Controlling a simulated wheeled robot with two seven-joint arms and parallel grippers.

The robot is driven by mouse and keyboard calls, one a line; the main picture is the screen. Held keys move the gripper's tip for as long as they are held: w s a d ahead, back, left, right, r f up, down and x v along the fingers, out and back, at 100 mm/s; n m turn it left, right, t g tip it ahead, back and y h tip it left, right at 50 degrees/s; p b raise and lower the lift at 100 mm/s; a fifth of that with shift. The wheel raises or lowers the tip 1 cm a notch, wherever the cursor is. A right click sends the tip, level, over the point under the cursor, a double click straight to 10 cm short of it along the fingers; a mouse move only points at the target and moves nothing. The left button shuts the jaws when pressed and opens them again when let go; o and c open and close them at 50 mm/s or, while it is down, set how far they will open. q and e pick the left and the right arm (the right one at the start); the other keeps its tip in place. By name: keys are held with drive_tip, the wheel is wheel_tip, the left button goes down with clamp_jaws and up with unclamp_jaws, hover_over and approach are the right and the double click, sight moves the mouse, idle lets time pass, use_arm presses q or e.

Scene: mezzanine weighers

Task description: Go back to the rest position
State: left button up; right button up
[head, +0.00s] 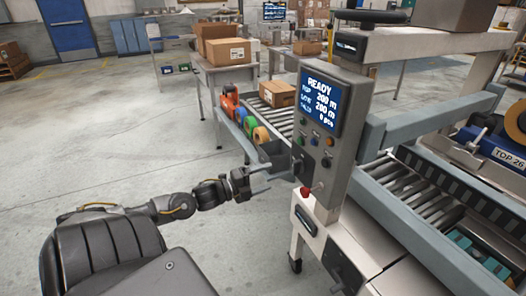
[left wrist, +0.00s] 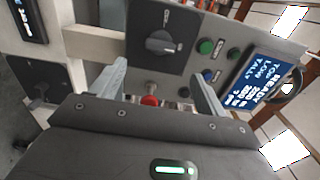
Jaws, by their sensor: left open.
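My left gripper (head: 272,177) is in front of the grey control panel (head: 345,105) of the weigher in the head view. Its jaws are open, with nothing seen between the fingers. In the left wrist view, the two fingers (left wrist: 162,78) point at the panel's lower part, with a dark rotary switch (left wrist: 162,42) and a red button (left wrist: 149,100) beyond them. I cannot tell whether a fingertip touches the panel. My left arm (head: 175,208) reaches out from the lower left. My right gripper is out of view.
The panel screen (head: 322,98) reads READY. Behind the gripper, a roller conveyor (head: 284,122) carries a carton (head: 278,93), with tape rolls (head: 250,126) alongside. A machine with rollers (head: 410,190) stands at right. Open concrete floor (head: 110,130) lies to the left.

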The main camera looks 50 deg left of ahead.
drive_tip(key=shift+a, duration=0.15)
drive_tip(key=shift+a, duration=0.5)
